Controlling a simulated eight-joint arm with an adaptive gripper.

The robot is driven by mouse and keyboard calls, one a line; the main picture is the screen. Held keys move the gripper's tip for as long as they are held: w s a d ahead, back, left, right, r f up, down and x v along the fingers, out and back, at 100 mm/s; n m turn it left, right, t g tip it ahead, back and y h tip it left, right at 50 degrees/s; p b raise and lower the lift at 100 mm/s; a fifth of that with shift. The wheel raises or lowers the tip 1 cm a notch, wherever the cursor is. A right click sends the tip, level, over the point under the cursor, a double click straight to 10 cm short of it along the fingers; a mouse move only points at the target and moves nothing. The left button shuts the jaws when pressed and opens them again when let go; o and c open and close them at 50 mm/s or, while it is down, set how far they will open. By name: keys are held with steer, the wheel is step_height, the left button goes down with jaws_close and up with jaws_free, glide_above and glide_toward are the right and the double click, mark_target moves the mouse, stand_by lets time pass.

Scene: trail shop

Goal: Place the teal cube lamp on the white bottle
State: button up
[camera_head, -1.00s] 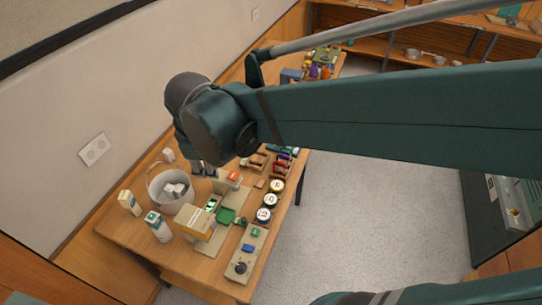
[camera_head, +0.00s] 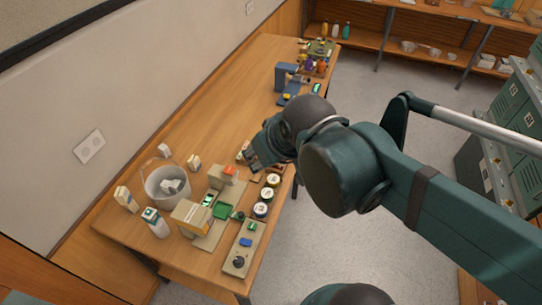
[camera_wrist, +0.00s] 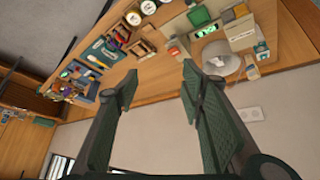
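I cannot single out the teal cube lamp for sure. A small teal-green block (camera_head: 251,226) sits on a beige panel, too small to identify. My gripper (camera_head: 255,163) hangs over the table's right part, beyond the round jars and well away from the bottle. In the wrist view my gripper (camera_wrist: 160,82) has its fingers wide apart, with nothing between them.
A white bucket (camera_head: 150,186) with pale blocks inside stands behind the bottle, a carton (camera_head: 125,199) to its left. A beige box (camera_head: 190,217), a green tray (camera_head: 222,211) and round jars (camera_head: 261,209) stand to the right. The table's middle back (camera_head: 235,105) is fairly clear.

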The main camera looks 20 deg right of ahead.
steer(key=shift+s+d+m, duration=0.55)
steer(key=shift+d+m, duration=0.1)
steer(key=shift+m, duration=0.05)
steer(key=shift+f, duration=0.1)
step_height(320, 180, down, 10)
steer(key=b, duration=1)
steer(key=shift+f, duration=0.1)
stand_by(0.6)
